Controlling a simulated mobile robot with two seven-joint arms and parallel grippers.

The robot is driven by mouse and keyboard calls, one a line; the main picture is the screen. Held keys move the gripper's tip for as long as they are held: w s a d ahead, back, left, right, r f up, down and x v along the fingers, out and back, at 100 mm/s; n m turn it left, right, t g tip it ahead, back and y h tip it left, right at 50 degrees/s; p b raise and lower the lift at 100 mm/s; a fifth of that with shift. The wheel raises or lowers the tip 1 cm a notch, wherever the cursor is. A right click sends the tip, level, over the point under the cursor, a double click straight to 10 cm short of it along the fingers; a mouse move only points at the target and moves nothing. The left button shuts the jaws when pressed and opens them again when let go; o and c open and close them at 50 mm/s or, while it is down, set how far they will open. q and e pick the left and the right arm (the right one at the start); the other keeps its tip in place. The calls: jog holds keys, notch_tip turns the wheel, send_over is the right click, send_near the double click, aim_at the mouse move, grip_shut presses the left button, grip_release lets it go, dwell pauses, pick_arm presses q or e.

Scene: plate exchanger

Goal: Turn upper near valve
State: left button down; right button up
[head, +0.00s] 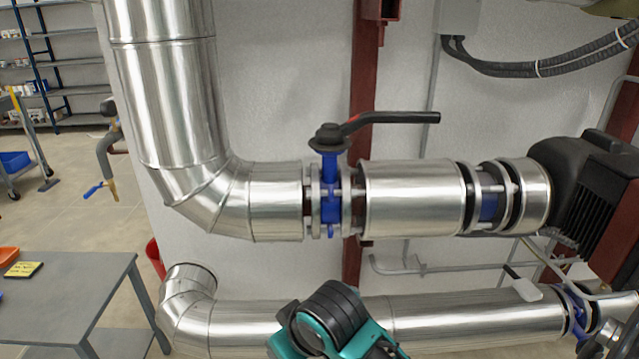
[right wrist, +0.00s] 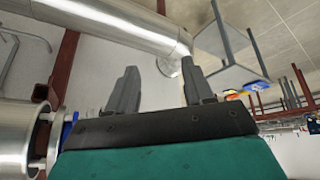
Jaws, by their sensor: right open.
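The upper near valve in the head view has a blue body (head: 330,190) clamped between flanges in the upper silver pipe. Its lever handle (head: 390,119), black with a red part near the hub, points right, roughly along the pipe. In the right wrist view my right gripper (right wrist: 160,68) has its two dark fingers apart with nothing between them. A bit of blue (right wrist: 70,124) beside a silver pipe flange shows at the lower left there, partly hidden by the gripper; I cannot tell which valve it is. A teal and black arm part of mine is at the head view's bottom centre. My left gripper is not in view.
A lower silver pipe (head: 450,320) runs beneath, with another blue valve (head: 577,312) and pale handle (head: 522,284) at right. A black motor-like unit (head: 585,190) ends the upper pipe. A grey table (head: 70,295) stands lower left. Space before the upper handle is clear.

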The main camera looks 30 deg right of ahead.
jog(key=w+a+r+t, duration=0.1)
jog(key=w+r+t, duration=0.1)
jog(key=w+r, duration=0.85)
jog(key=w+r+t+h, duration=0.1)
jog(key=w+r, duration=0.2)
jog(key=r, duration=0.4)
jog(key=w+r+m+t+h, duration=0.1)
jog(key=w+r, duration=0.3)
jog(key=r, duration=0.3)
jog(key=w+r+t, duration=0.1)
jog(key=w+r, duration=0.2)
jog(key=r, duration=0.5)
jog(key=s+d+r+m+t+h, duration=0.1)
jog(key=s+r+m+t+h, duration=0.15)
jog(key=r, duration=1.35)
jog(key=s+d+r+m+t+h, duration=0.15)
jog(key=s+r, duration=0.25)
jog(key=r, duration=1.1)
jog(key=s+d+r+m+h, duration=0.2)
jog(key=s+r+m, duration=0.1)
jog(key=s+r, duration=0.5)
jog(key=s+d+r+m+h, duration=0.2)
jog(key=s+r, duration=0.5)
jog(key=r, duration=0.2)
jog(key=p+x, duration=0.3)
jog(key=x, duration=0.8)
jog(key=shift+a+p, duration=0.15)
jog(key=shift+p, duration=0.25)
jog(key=shift+w+d, duration=0.3)
jog(key=shift+w, duration=0.25)
